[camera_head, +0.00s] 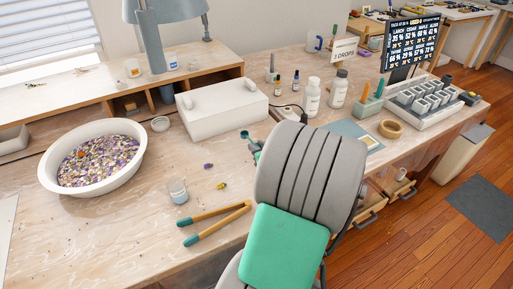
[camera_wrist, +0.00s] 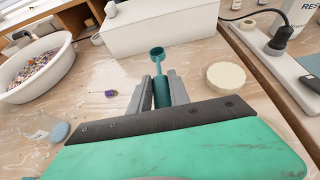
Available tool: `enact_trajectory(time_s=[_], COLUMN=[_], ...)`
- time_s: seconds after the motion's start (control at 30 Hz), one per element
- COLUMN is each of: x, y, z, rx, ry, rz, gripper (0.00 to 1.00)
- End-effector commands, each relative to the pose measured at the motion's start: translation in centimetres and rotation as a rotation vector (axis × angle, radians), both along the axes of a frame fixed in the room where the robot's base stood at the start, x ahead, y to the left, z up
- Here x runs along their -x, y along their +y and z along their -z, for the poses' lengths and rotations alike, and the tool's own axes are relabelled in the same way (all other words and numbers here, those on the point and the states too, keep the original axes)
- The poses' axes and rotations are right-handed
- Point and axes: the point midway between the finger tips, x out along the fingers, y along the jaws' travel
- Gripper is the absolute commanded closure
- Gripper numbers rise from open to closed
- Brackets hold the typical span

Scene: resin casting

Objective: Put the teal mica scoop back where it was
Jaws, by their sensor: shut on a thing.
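The teal mica scoop (camera_wrist: 159,75) is between the two fingers of my gripper (camera_wrist: 159,92) in the wrist view, its small round cup pointing away from me toward the white box. My gripper is shut on the scoop's handle. In the head view the scoop's cup (camera_head: 245,134) shows just left of my arm, over the bench in front of the white box. My arm hides most of the gripper there. I cannot tell how high the scoop is above the bench.
A white box (camera_head: 222,107) stands behind the scoop. A white bowl of colored flakes (camera_head: 138,168) is at left. A round cream disc (camera_wrist: 226,77) lies right of the gripper.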

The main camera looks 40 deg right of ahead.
Motion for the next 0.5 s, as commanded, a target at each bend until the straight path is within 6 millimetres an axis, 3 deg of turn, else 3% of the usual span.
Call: enact_trajectory(time_s=[0.5], x=[-0.1], y=[0.1], z=[5.7], rx=[0.002], ry=[-0.001], rz=[-0.002], gripper=[1.0])
